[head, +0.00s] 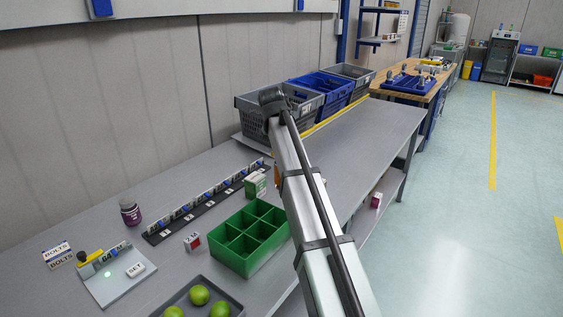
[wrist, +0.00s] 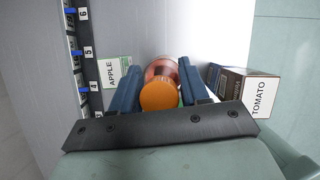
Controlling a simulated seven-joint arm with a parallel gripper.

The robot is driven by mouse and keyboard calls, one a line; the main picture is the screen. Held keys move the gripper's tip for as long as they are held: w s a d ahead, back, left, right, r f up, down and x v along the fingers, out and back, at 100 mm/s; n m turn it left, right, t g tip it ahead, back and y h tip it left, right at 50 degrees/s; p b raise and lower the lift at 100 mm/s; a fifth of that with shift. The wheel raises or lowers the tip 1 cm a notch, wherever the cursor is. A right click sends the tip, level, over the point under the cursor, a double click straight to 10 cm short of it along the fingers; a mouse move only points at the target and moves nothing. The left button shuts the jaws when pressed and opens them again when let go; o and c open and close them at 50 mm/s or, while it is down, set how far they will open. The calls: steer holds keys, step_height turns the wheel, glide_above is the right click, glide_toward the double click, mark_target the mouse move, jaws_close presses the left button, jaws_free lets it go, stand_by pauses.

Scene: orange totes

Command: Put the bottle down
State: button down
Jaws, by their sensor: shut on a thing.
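The bottle, with a round orange cap (wrist: 159,95) and a reddish, see-through body (wrist: 161,68), is between the two blue fingers of my gripper (wrist: 160,92) in the wrist view. The fingers are shut on it from both sides. The cap faces the wrist camera and the body points away, towards the grey surface. I cannot tell whether its base touches that surface. In the head view, my arm hides the gripper and nearly all of the bottle; only a small orange patch (head: 277,174) shows beside the arm.
A box marked APPLE (wrist: 116,71) stands left of the bottle and a box marked TOMATO (wrist: 246,92) right of it. The grey table (head: 335,150) also holds a green divided tray (head: 238,262), a numbered rail (head: 200,208) and totes (head: 322,84) at the back.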

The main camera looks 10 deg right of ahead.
steer(key=shift+r, duration=1.1)
step_height(320, 180, up, 5)
steer(key=shift+w+a, duration=0.1)
steer(key=shift+a, duration=0.05)
steer(key=s+a+n+y, duration=0.1)
steer(key=s+a+n, duration=0.25)
steer(key=a, duration=1.55)
steer(key=s+a+n+y, duration=0.15)
steer(key=s+a, duration=0.35)
steer(key=a, duration=1.4)
steer(key=s+a+n+y, duration=0.1)
steer(key=s+a+n, duration=0.2)
steer(key=s+a, duration=1.2)
steer(key=s+a+n+y, duration=0.1)
steer(key=s+a+n, duration=0.3)
steer(key=s+a, duration=1.1)
steer(key=s+x, duration=0.2)
steer(key=x, duration=1.3)
steer(key=shift+f, duration=0.7)
steer(key=shift+s, duration=0.1)
